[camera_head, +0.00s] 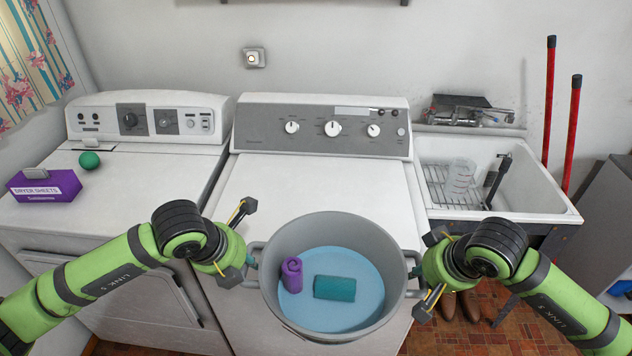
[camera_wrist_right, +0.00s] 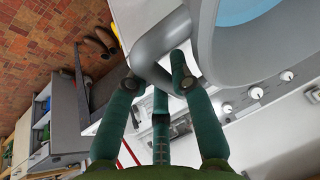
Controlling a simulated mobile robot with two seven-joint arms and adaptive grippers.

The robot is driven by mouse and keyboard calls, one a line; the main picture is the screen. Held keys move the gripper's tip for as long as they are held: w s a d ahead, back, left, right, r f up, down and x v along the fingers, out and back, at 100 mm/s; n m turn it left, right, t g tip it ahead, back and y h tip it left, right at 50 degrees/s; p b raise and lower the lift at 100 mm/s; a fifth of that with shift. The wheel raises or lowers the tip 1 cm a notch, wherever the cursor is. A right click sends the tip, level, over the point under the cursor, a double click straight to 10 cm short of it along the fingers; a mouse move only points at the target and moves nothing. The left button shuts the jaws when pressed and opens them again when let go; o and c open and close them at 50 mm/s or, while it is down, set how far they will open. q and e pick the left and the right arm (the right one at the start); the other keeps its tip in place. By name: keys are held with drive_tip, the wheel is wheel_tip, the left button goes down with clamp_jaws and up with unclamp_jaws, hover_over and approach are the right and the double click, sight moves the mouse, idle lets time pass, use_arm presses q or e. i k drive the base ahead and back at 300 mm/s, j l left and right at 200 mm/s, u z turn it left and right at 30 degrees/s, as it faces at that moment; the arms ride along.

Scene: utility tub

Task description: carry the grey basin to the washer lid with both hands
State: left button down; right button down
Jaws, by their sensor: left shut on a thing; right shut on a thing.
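The grey basin (camera_head: 285,234) is held between my two grippers, in front of and partly over the front part of the washer lid (camera_head: 318,192) in the head view. A purple roll (camera_head: 291,274) and a teal roll (camera_head: 334,288) lie on its blue inner floor. My left gripper (camera_head: 247,262) is shut on the basin's left handle. My right gripper (camera_head: 415,268) is shut on the right handle. In the right wrist view, the fingers (camera_wrist_right: 165,75) close around the grey handle (camera_wrist_right: 158,42). The gap between basin and lid is hidden.
The washer's control panel (camera_head: 322,128) stands behind the lid. The dryer (camera_head: 130,190) at left carries a purple dryer-sheets box (camera_head: 45,186) and a green ball (camera_head: 89,160). A utility tub (camera_head: 535,188) with a rack stands at right, near red poles (camera_head: 549,100). The lid behind the basin is clear.

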sight(334, 211)
drive_tip(key=i, duration=0.9)
